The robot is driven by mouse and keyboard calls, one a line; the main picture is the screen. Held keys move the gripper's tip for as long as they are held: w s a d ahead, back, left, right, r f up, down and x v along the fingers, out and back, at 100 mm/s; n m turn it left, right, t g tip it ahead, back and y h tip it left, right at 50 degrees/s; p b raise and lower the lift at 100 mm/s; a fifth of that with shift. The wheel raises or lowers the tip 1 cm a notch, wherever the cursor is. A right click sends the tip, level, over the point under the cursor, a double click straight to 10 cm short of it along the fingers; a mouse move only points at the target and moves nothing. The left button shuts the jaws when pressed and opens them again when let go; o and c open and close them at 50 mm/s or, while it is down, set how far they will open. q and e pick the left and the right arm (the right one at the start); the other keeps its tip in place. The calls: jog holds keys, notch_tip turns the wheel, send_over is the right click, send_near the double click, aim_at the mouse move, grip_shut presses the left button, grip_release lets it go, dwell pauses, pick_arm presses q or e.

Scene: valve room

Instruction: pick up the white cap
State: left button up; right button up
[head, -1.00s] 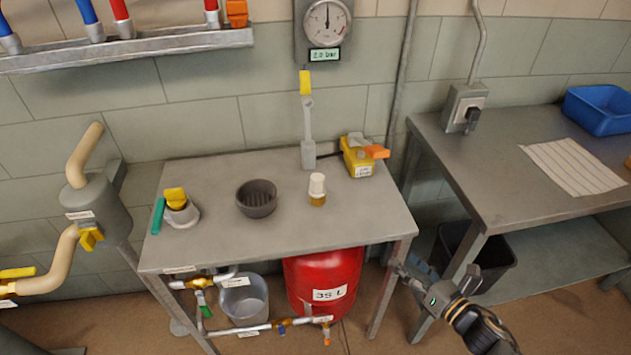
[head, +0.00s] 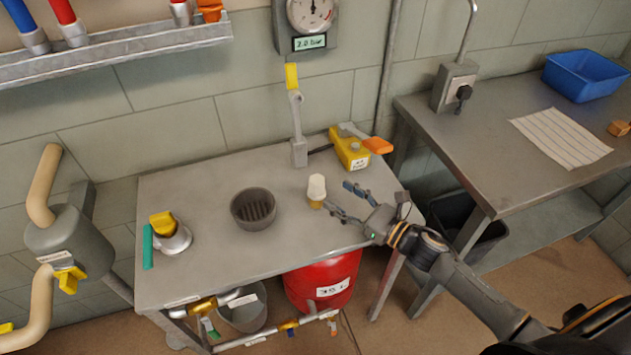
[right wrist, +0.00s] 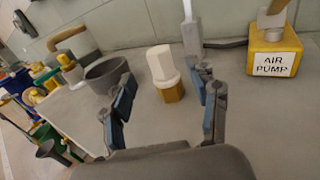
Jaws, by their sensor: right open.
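The white cap (head: 316,184) sits upright on a short brass fitting (head: 317,204) on the grey metal table. My right gripper (head: 337,199) is open and empty, just to the right of the cap, with its fingers pointing toward it. In the right wrist view the cap (right wrist: 161,62) and the brass base (right wrist: 170,91) stand beyond the fingertips, in the gap between the open fingers (right wrist: 164,82). The fingers do not appear to touch it. My left gripper is not in view.
A dark ribbed bowl (head: 253,208) stands left of the cap. A grey lever post with a yellow tip (head: 297,135) and a yellow air pump (head: 349,149) stand behind it. A yellow-topped fitting (head: 170,232) is at the table's left. The front middle of the table is clear.

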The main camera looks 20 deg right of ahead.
aim_at(323, 185)
jog(key=x, duration=0.2)
jog(key=shift+w+a, duration=0.1)
jog(key=shift+w, duration=0.15)
jog(key=shift+w+a, duration=0.15)
jog(key=shift+w, duration=0.05)
jog(key=x, duration=0.1)
jog(key=p+x, duration=0.1)
jog(key=x, duration=0.1)
jog(key=p+x, duration=0.1)
jog(key=shift+w+a+r, duration=0.1)
jog(key=shift+a+r, duration=0.05)
jog(key=shift+r, duration=0.1)
jog(key=shift+w+a+f, duration=0.1)
jog(key=shift+w+a, duration=0.1)
jog(key=shift+w, duration=0.2)
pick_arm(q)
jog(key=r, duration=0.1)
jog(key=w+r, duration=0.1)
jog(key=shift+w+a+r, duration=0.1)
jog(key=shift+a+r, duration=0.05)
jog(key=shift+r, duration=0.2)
pick_arm(e)
jog(key=c, duration=1)
